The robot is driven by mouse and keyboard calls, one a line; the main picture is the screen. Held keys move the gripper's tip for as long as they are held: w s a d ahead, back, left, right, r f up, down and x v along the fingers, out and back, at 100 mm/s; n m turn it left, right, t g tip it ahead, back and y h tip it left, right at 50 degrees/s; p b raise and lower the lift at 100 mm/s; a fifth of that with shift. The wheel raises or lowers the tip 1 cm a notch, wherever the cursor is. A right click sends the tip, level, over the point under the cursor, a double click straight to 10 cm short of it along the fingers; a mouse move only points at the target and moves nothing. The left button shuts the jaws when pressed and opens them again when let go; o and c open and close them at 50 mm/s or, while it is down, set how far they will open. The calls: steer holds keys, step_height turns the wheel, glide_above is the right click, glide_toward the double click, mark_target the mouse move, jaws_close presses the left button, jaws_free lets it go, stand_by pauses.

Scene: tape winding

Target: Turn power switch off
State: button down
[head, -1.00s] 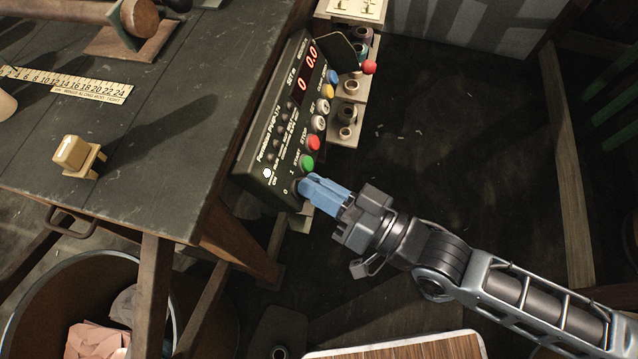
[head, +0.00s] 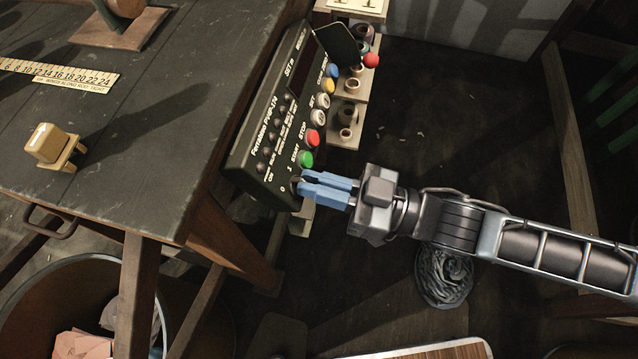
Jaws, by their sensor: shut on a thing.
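The dark control panel (head: 270,130) is fixed at the right edge of the workbench. Its display is dark and the small lamp at its lower corner is unlit. The power switch, a knob (head: 296,184) marked 0 and 1, sits at the panel's lower end below the green button (head: 305,159). My gripper (head: 304,183) has blue fingers and reaches in from the right. The fingers are shut on the switch knob and hide most of it.
Red (head: 313,138), white, yellow and blue buttons run up the panel above the green one. A wooden block (head: 46,143) stands on the bench beside a ruler (head: 60,76). A bin (head: 90,310) is below. The floor to the right is mostly clear.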

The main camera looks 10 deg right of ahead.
steer(key=shift+w+n+g+p, duration=0.1)
steer(key=shift+n+g+p, duration=0.15)
steer(key=shift+n+g, duration=1.2)
steer(key=shift+s+n+g+p, duration=0.1)
steer(key=shift+n+g+p, duration=0.2)
steer(key=shift+n+g, duration=1.15)
steer(key=shift+w+n+g+p, duration=0.1)
steer(key=shift+n+g+p, duration=0.3)
steer(key=shift+n, duration=2)
steer(key=shift+g, duration=0.3)
steer(key=c, duration=1.2)
jaws_free()
steer(key=shift+d, duration=3.95)
